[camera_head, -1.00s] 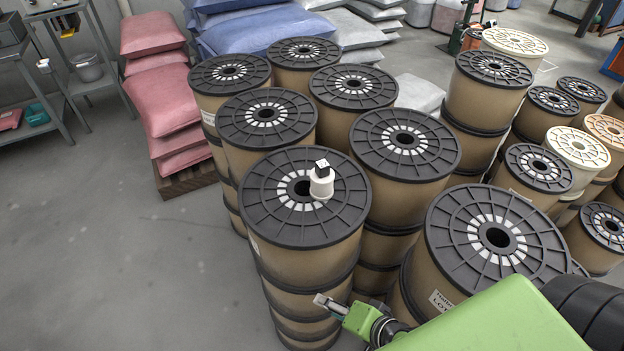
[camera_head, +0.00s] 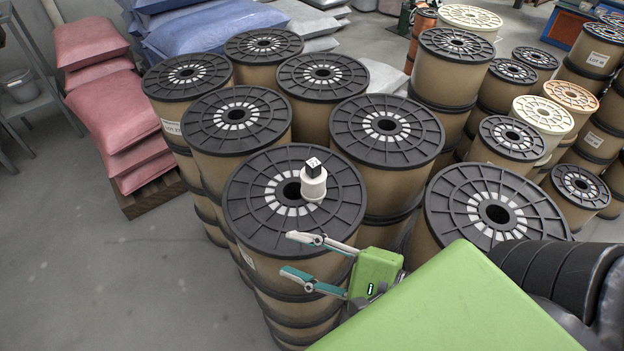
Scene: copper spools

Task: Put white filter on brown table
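The white filter (camera_head: 313,187), a small white cylinder with a black and white cube-like top, stands upright on the black flange of the nearest middle spool (camera_head: 254,217), just right of the hub hole. My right gripper (camera_head: 288,254) is in front of and below the filter, near the front edge of that spool. Its two fingers are apart with nothing between them, and it does not touch the filter. My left gripper is out of view. I cannot make out a brown table.
Several stacked spools crowd close behind and to the right, including a large one (camera_head: 497,213) beside my arm. Red sacks (camera_head: 119,111) on a pallet and blue sacks (camera_head: 215,33) stand at the back left. Grey floor (camera_head: 95,265) is clear at the left.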

